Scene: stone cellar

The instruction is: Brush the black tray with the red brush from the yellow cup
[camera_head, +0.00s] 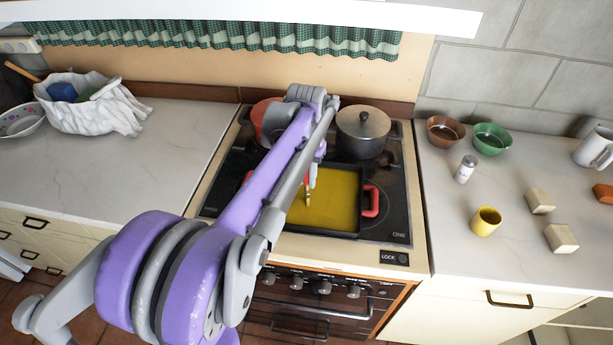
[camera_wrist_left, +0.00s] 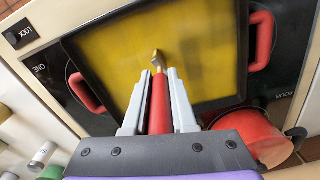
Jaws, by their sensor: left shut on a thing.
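The black tray (camera_head: 322,234) lies on the stove, with red handles at its ends and a yellow inner surface; it also shows in the left wrist view (camera_wrist_left: 243,50). My left gripper (camera_head: 312,180) is over the tray, partly hidden by my arm in the head view. In the left wrist view it (camera_wrist_left: 156,75) is shut on the red brush (camera_wrist_left: 159,105), whose tip points at the yellow surface. I cannot tell whether the tip touches it. The yellow cup (camera_head: 486,221) stands upright on the right counter. My right gripper is not in view.
A lidded pot (camera_head: 362,131) and a red pot (camera_wrist_left: 248,135) stand behind the tray. The right counter holds a brown bowl (camera_head: 445,131), a green bowl (camera_head: 492,137), a shaker (camera_head: 465,169), pale blocks (camera_head: 561,239) and a mug (camera_head: 593,148). A white bag (camera_head: 92,108) sits on the left counter.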

